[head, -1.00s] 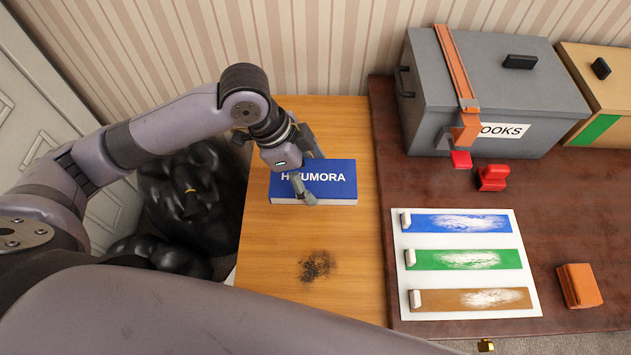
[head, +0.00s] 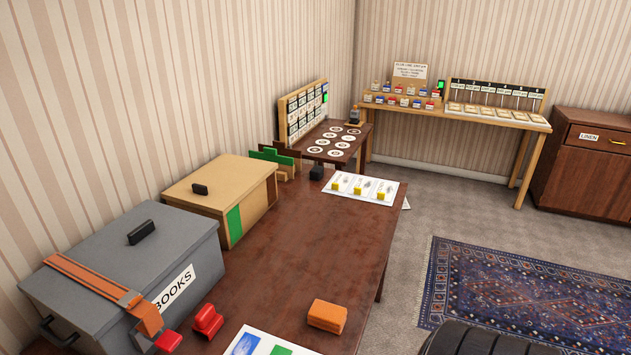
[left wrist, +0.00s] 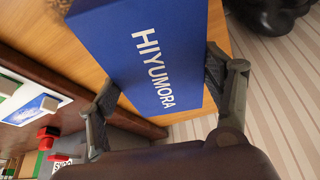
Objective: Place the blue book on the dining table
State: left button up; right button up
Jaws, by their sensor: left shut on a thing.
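The blue book (left wrist: 150,50), lettered HIYUMORA, fills the middle of the left wrist view. The fingers of my left gripper (left wrist: 158,78) are on either side of it, shut on it. The light wood surface (left wrist: 50,35) shows behind the book; I cannot tell whether the book touches it. The book and the left gripper are outside the head view. A long dark brown table (head: 300,240) runs through the head view; I cannot tell whether it is the dining table. My right gripper is not in view.
On the brown table are a grey BOOKS box (head: 100,245), a tan box (head: 205,185), an orange block (head: 327,315), a red clip-like thing (head: 208,321) and a white card (head: 362,187). Its middle is largely clear. A patterned rug (head: 520,290) lies on the floor at right.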

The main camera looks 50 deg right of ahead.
aim_at(310, 254)
jog(key=k+l, duration=0.15)
jog(key=l, duration=0.15)
jog(key=k+l+z, duration=0.1)
jog(key=l, duration=0.25)
jog(key=k+l, duration=0.2)
jog(key=l, duration=0.15)
jog(key=k+l+z, duration=0.15)
jog(key=l, duration=0.15)
jog(key=i+l+z, duration=0.1)
jog(key=i+l, duration=0.3)
jog(key=l, duration=0.25)
jog(key=i+l+z, duration=0.15)
jog(key=i+l, duration=0.25)
jog(key=l, duration=0.2)
jog(key=i+l+z, duration=0.1)
jog(key=i+l, duration=0.35)
jog(key=l, duration=0.1)
